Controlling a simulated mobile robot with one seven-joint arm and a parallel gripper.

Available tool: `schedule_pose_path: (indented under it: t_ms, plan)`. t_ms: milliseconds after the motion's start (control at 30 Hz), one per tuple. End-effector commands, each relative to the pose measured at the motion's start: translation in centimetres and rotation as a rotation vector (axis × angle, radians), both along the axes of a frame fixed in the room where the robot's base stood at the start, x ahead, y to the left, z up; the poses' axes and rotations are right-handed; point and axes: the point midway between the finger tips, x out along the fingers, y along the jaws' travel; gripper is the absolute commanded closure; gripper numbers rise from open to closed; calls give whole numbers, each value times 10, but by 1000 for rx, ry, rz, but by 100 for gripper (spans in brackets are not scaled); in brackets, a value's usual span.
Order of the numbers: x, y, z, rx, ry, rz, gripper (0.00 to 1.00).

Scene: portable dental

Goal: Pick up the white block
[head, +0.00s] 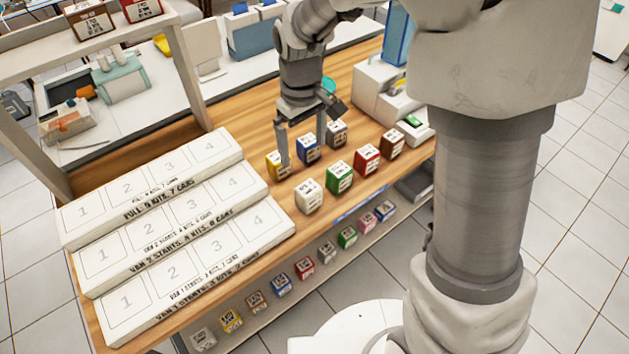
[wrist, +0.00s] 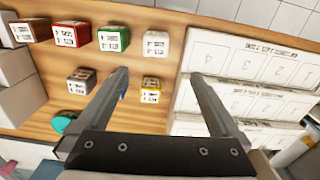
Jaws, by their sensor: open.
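The white block (head: 308,196) stands on the wooden counter in the front row of blocks, at that row's left end. In the wrist view the white block (wrist: 156,45) shows ahead of the gap between my fingers, apart from both. My gripper (head: 303,152) is open and empty, pointing down over the back row, near the yellow block (head: 279,165) and the blue block (head: 308,148). In the wrist view my gripper (wrist: 158,75) shows its two fingers wide apart, with the left finger partly hiding the blue block.
The green block (head: 339,177) stands right of the white one, then the red block (head: 367,160) and brown block (head: 391,144). A grey block (head: 337,132) is in the back row. A stepped white numbered rack (head: 190,235) fills the left. Bare wood lies before the white block.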

Motion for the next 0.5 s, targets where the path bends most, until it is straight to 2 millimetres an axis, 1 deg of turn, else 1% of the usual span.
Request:
schedule_pose_path:
  t_ms: [133, 233, 267, 500]
  plan:
    - [1, 2, -6, -2, 6, 8, 0]
    - [1, 2, -18, -3, 9, 8, 0]
    - [1, 2, -23, -3, 9, 8, 0]
    - [0, 1, -76, -3, 11, 7, 0]
